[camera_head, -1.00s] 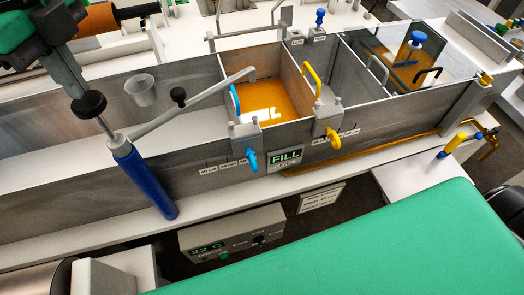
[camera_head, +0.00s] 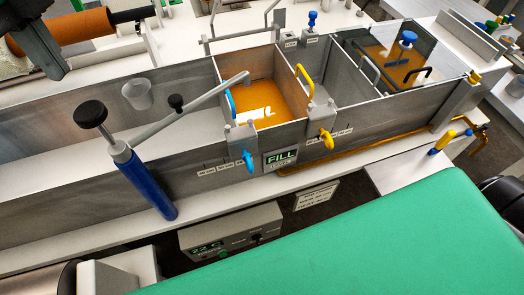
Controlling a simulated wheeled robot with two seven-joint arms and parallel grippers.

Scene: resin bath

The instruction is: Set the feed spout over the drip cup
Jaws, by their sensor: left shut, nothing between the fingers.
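The feed spout (camera_head: 193,102) is a long pale arm with a small black knob, on top of a blue post (camera_head: 148,185) capped by a larger black knob (camera_head: 90,114). Its tip reaches right, to the rear left edge of the amber resin compartment (camera_head: 262,103). The drip cup (camera_head: 138,94) is a small translucent cup at the trough's back wall, left of the spout tip and behind the spout arm. The spout is not over it. My right gripper is not in view.
Blue (camera_head: 248,160) and yellow (camera_head: 327,138) handles stick out at the trough's front, beside a FILL sign (camera_head: 281,158). A lidded amber compartment (camera_head: 405,60) is at the right. The trough's left part looks empty.

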